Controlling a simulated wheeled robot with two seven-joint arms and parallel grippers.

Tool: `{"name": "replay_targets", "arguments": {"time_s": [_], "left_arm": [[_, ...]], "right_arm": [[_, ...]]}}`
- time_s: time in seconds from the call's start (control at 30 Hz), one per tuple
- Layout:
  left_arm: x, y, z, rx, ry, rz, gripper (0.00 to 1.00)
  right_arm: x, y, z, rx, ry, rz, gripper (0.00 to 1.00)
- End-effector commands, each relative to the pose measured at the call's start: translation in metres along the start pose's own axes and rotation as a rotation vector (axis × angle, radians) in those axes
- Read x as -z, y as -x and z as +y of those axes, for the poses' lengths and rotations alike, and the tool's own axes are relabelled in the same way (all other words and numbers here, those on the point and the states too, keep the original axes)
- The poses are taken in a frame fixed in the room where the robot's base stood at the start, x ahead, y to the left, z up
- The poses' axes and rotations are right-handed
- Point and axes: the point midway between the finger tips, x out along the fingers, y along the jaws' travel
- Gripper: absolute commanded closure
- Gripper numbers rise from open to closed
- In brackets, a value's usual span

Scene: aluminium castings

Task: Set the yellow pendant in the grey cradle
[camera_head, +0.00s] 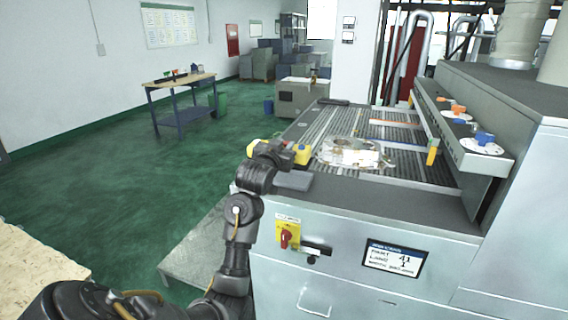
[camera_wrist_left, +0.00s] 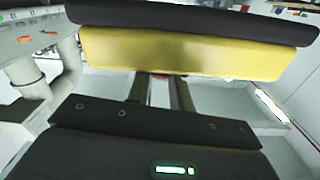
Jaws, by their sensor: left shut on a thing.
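The yellow pendant (camera_head: 302,154) is held by my left gripper (camera_head: 276,150) above the near left corner of the grey machine. Part of the pendant is hidden behind the gripper in the head view. In the left wrist view the pendant (camera_wrist_left: 180,54) lies crosswise as a yellow block under a dark bar. My left gripper is shut on it. A flat grey piece (camera_head: 294,181) sits on the machine's front edge, just below the gripper; I cannot tell for sure that it is the grey cradle. My right gripper is not in view.
A metal casting (camera_head: 350,152) lies on the slatted machine bed (camera_head: 335,120), right of the gripper. A yellow block (camera_head: 431,157) stands at the right of the bed. A red rotary switch (camera_head: 286,236) and a label screen (camera_head: 394,258) are on the front. Green floor is free at left.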

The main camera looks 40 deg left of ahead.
Motion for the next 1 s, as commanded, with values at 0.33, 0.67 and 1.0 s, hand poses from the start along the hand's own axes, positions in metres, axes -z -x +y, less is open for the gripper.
{"name": "replay_targets", "arguments": {"time_s": [0.33,0.67,1.0], "left_arm": [[-0.049,-0.041,-0.008,0.0,0.0,0.002,1.0],[-0.063,-0.05,-0.009,0.0,0.001,0.0,1.0],[-0.091,-0.049,-0.005,0.002,0.0,0.004,1.0]], "right_arm": [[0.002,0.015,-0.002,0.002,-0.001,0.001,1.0],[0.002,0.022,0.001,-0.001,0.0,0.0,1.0],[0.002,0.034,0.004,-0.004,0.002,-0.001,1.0]]}}
